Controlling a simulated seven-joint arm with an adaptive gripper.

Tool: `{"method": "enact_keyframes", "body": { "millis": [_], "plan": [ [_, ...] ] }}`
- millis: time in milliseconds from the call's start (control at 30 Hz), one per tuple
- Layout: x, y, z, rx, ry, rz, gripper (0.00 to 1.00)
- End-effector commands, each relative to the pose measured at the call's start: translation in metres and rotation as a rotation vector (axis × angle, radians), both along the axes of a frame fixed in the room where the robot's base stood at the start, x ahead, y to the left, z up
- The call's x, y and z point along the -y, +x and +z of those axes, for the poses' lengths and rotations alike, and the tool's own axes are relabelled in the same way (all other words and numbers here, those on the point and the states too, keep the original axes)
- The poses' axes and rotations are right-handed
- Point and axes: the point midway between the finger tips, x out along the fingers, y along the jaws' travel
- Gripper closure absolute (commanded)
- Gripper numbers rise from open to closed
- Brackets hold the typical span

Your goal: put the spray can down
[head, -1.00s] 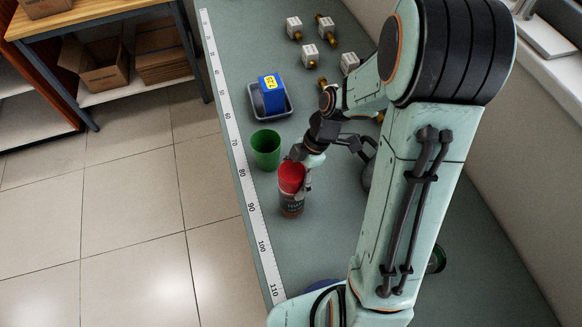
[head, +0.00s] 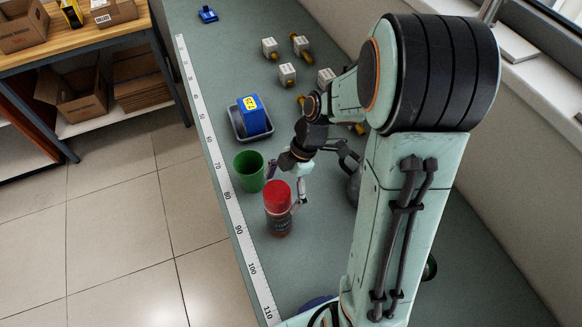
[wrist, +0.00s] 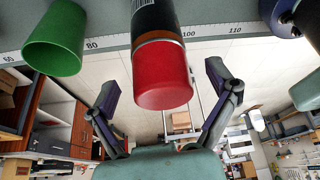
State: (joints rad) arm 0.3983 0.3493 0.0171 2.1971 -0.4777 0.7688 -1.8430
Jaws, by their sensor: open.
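The spray can (head: 279,218) has a red cap and a dark body. It stands upright on the grey-green bench, near the ruler strip. My gripper (head: 287,184) is open just behind the can. In the wrist view the can (wrist: 160,68) sits between the spread fingers (wrist: 168,95), with a gap on both sides. Neither finger appears to touch it.
A green cup (head: 249,172) stands close behind and left of the can. A blue box (head: 252,115) sits in a grey tray (head: 237,125) beyond it. Several white-and-brass valves lie farther back. A ruler strip (head: 209,145) runs along the bench's left edge.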

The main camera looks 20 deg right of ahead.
Motion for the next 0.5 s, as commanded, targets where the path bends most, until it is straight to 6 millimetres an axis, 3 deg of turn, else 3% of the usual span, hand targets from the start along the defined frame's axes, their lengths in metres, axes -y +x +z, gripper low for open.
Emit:
{"method": "enact_keyframes", "body": {
  "millis": [300, 500],
  "plan": [
    [0.029, 0.006, 0.065, 0.004, -0.002, -0.002, 0.13],
    [0.034, 0.005, 0.086, -0.009, -0.01, -0.022, 0.13]
  ]
}}
